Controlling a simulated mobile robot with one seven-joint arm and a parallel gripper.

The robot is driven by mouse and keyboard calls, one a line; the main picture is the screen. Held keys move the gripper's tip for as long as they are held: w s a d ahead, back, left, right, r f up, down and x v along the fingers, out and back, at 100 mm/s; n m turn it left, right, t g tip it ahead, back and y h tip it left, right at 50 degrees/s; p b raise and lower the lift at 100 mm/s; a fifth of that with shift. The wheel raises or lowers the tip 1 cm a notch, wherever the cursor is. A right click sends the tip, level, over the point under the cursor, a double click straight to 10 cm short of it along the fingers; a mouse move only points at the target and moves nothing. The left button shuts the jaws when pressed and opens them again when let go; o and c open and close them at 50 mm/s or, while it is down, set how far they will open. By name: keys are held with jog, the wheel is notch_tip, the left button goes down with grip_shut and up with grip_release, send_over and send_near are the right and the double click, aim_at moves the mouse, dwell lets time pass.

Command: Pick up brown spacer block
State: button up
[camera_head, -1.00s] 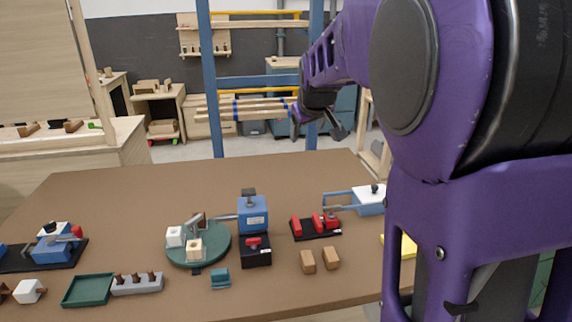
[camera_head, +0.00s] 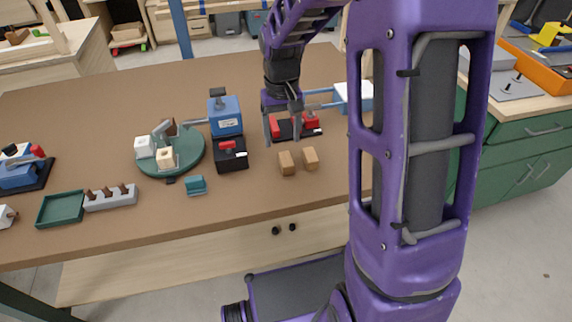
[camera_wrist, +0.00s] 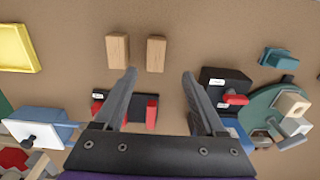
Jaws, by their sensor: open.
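Two brown blocks lie side by side on the brown table; either could be the spacer block. In the head view the left block (camera_head: 286,163) and the right block (camera_head: 310,158) lie near the table's front edge, slightly apart. The wrist view shows one block (camera_wrist: 117,51) and the other block (camera_wrist: 156,54) beyond the fingertips. My gripper (camera_head: 283,124) hangs above the table, behind the blocks in the head view. In the wrist view my gripper (camera_wrist: 160,75) is open and empty, its two dark fingers spread, touching neither block.
A black base with red parts (camera_head: 312,124) lies beneath my gripper. A blue-and-black device (camera_head: 226,115) and a green round plate (camera_head: 190,155) stand to the left. A yellow tray (camera_wrist: 18,48) shows in the wrist view. Bare table surrounds the blocks.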

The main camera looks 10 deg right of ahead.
aim_at(286, 158)
notch_tip(286, 158, down, 3)
jog(key=f, duration=0.1)
jog(key=f+b, duration=0.1)
jog(key=f, duration=0.2)
jog(key=shift+s+d+f, duration=0.1)
jog(key=shift+s+d, duration=0.15)
jog(key=shift+d, duration=0.15)
jog(key=shift+f, duration=0.5)
grip_shut()
